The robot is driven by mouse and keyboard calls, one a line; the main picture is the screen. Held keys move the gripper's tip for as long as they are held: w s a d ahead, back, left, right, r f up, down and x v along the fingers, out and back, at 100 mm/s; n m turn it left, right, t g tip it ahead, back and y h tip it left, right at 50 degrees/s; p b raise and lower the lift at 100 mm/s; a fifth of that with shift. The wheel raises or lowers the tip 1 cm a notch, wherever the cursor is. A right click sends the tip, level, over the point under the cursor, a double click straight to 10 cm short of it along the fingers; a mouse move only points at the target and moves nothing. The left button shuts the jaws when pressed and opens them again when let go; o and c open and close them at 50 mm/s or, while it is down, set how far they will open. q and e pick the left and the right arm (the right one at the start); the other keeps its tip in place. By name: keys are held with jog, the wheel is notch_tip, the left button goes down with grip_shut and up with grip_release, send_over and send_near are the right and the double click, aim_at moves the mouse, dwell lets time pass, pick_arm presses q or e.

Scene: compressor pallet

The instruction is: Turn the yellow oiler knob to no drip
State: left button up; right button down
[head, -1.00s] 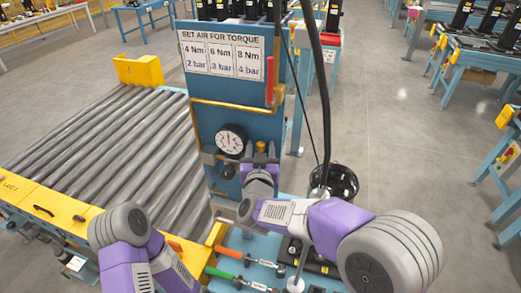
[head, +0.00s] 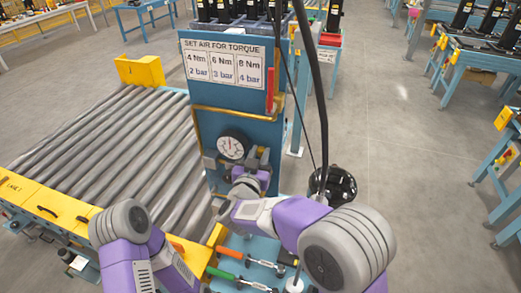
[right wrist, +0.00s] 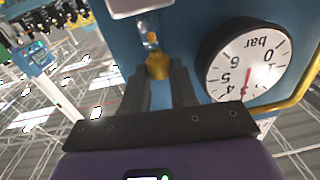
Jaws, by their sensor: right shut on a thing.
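The yellow oiler knob (right wrist: 158,67) sits under a small clear oiler body on the blue panel, upper middle of the right wrist view. My right gripper (right wrist: 161,78) has its two dark fingers on either side of the knob and is shut on it. In the head view my right gripper (head: 261,160) is at the blue panel, just right of the pressure gauge (head: 233,146), and hides the knob. The gauge also shows close beside the fingers in the right wrist view (right wrist: 248,62), upside down. My left gripper is not visible.
A torque sign (head: 222,65) is on the panel above. A roller conveyor (head: 110,140) lies to the left. A black bin (head: 340,186) stands right of the panel. Screwdriver-like tools with orange (head: 229,252) and green (head: 221,273) handles lie on the bench below.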

jog(key=shift+w+a+m+g+h+p, duration=0.1)
jog(key=shift+a+m+g+h+p, duration=0.1)
jog(key=shift+m+g+h+p, duration=0.7)
jog(key=shift+w+a+m+g+h+p, duration=0.15)
jog(key=shift+m+g+h+p, duration=0.15)
jog(key=shift+m+h+p, duration=1.1)
jog(key=shift+s+n+h+b, duration=0.1)
jog(key=shift+n+h+b, duration=0.3)
jog(key=shift+h+b, duration=0.1)
jog(key=c, duration=0.9)
grip_release()
jog(key=shift+s+d+r, duration=0.1)
